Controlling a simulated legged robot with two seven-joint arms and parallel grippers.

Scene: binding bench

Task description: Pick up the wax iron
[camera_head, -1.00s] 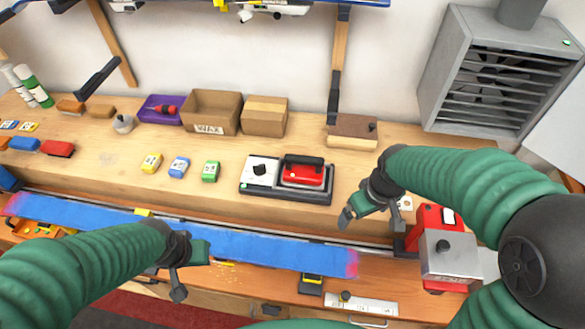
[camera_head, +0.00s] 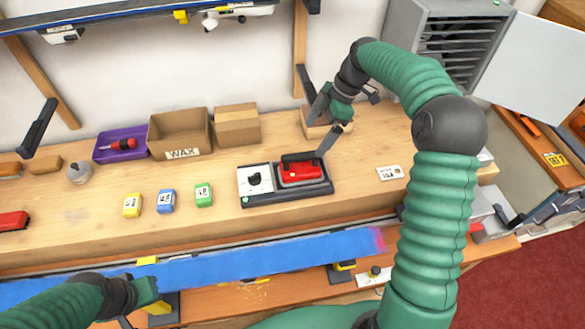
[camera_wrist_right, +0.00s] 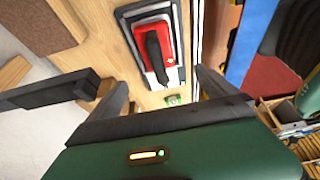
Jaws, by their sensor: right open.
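The wax iron (camera_head: 302,174) is red with a black handle on top. It sits on a dark base beside a white panel with a black knob, on the wooden bench (camera_head: 350,185). It also shows in the right wrist view (camera_wrist_right: 167,38), upper middle. My right gripper (camera_head: 317,137) is open and empty, above and just behind the iron, one finger close to the handle's right end in the picture. In the wrist view the iron lies beyond and between the spread fingers (camera_wrist_right: 160,85).
A long blue ski (camera_head: 255,255) lies along the bench front. Yellow, blue and green wax blocks (camera_head: 166,201) stand left of the iron. An open WAX box (camera_head: 181,152), a closed carton (camera_head: 238,126) and a purple tray (camera_head: 108,152) stand behind. A bracket (camera_wrist_right: 40,93) shows near the right gripper.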

